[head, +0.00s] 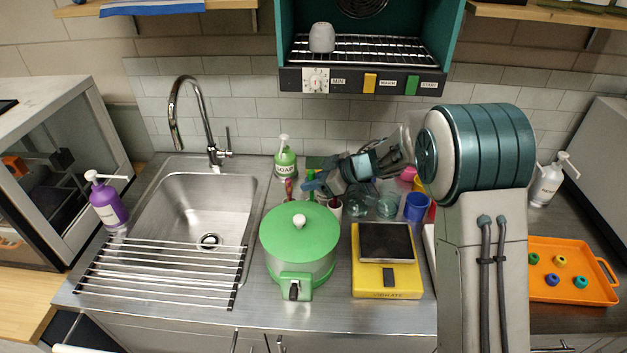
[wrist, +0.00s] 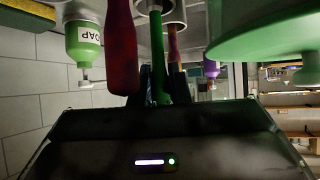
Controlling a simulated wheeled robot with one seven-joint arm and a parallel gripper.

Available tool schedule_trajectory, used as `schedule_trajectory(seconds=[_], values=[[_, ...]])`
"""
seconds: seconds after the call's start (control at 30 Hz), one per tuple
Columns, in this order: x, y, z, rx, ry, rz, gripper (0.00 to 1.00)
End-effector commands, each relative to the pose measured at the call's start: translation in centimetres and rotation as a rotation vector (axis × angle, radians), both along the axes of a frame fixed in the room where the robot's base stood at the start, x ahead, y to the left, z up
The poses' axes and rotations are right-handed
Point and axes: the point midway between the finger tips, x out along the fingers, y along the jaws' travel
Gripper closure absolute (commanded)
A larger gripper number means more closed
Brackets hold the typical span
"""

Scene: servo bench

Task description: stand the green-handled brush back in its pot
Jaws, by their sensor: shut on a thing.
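My gripper (head: 316,186) is behind the green pot, at the back of the counter. It is shut on the green-handled brush (head: 311,179). In the wrist view, which looks upside down, the green handle (wrist: 157,50) runs between my dark fingers (wrist: 168,86). A pale round pot (wrist: 172,10) shows at the top edge of that view, in line with the handle's far end. I cannot tell whether that end is inside the pot or in front of it. Much of the pot is hidden in the head view.
A red handle (wrist: 121,50) stands close beside the green one. A green soap bottle (head: 285,160) is behind, and a green-lidded cooker (head: 299,235) in front. Glass jars (head: 386,205) and a blue cup (head: 416,207) stand to the right. A yellow scale (head: 387,285) is nearer.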

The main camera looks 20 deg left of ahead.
Motion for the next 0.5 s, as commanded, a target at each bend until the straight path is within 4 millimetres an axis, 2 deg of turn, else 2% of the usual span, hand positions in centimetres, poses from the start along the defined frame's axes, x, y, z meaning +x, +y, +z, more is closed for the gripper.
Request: schedule_trajectory(seconds=[0.1, 0.13, 0.2, 0.5], values=[[0.01, -0.01, 0.01, 0.0, 0.0, 0.0, 1.0], [0.01, -0.01, 0.01, 0.0, 0.0, 0.0, 0.79], [0.01, -0.02, 0.01, 0.0, 0.0, 0.0, 0.59], [0.01, -0.09, 0.08, 0.0, 0.0, 0.0, 0.59]])
